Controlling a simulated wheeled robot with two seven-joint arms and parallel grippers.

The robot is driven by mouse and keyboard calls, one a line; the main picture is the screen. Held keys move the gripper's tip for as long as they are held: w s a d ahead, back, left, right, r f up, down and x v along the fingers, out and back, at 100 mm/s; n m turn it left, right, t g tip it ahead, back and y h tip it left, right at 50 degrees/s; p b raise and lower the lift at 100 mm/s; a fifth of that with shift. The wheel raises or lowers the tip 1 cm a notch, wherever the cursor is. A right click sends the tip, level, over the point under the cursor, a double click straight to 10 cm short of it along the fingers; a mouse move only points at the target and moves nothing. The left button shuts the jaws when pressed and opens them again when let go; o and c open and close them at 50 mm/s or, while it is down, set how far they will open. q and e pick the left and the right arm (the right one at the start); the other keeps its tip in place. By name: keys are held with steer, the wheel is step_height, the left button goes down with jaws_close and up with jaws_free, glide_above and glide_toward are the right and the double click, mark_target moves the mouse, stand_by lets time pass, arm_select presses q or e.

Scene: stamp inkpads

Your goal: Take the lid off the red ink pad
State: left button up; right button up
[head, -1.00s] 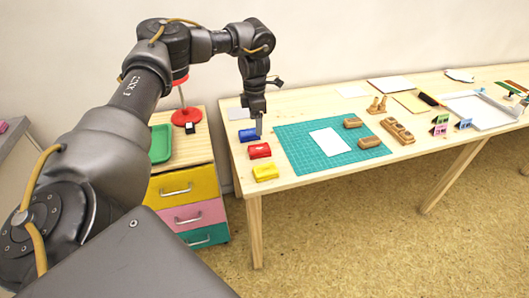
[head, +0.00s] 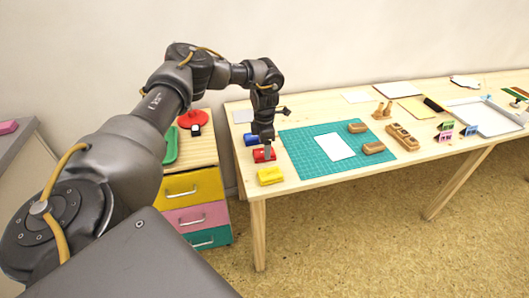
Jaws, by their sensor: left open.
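The red ink pad (head: 259,156) sits near the left end of the wooden table, between a blue ink pad (head: 251,140) behind it and a yellow ink pad (head: 271,176) in front. My left gripper (head: 268,155) points down right at the red pad and covers part of it. Its jaws are open, and I cannot tell whether a finger touches the lid. The red pad's lid looks on, though the gripper hides part of it. My right gripper is not in view.
A green cutting mat (head: 296,147) with a white sheet (head: 333,146) and wooden stamps (head: 373,148) lies just right of the pads. A drawer cabinet (head: 181,188) stands left of the table, with a red round base (head: 192,118) and green tray (head: 170,146) on top.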

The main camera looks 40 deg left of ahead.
arm_select(q)
steer(key=shift+f, duration=0.9)
steer(key=c, duration=1)
steer(key=shift+c, duration=0.2)
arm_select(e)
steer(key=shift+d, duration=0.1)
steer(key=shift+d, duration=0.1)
